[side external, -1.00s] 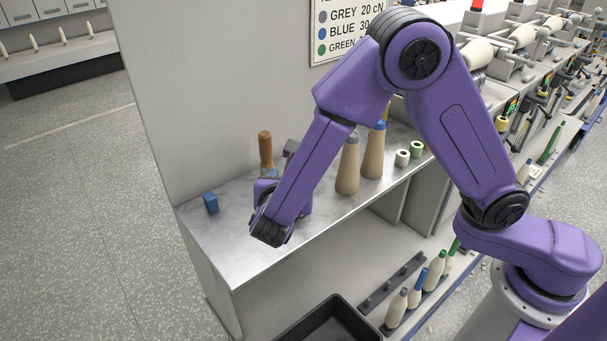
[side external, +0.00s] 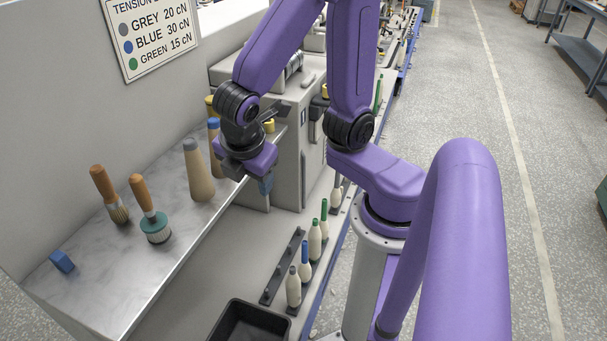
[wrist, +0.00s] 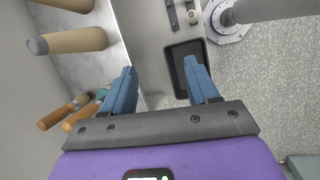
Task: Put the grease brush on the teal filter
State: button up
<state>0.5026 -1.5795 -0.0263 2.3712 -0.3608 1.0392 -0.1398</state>
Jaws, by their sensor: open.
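A brush with an orange-brown handle and tan bristles (side external: 118,212) leans on the shelf by the wall; its handle also shows in the wrist view (wrist: 57,115). Beside it, the teal filter (side external: 155,222), a round teal top over a pale ribbed body, stands on the shelf. A second orange-brown handle (side external: 142,194) rises from the filter's top, slightly tilted. I cannot tell which handled piece is the grease brush. My gripper (side external: 265,185) is over the shelf's front edge, right of both and apart from them. In the wrist view its jaws (wrist: 160,80) are open and empty.
A tan cone with a grey tip (side external: 198,172) and one with a blue tip (side external: 214,148) stand between the brushes and my gripper. A blue block (side external: 62,261) lies near the shelf's left end. Below are a black tray (side external: 250,322) and a rack of several bobbins (side external: 304,262).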

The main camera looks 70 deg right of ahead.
jog(key=s+d+r+m+g+y, duration=0.1)
jog(key=s+d+m+y, duration=0.1)
jog(key=s, duration=0.7)
jog(key=shift+s+r+m+g+y, duration=0.2)
jog(key=shift+s+m+g+y, duration=0.2)
jog(key=shift+m+y, duration=0.6)
jog(key=shift+w, duration=0.1)
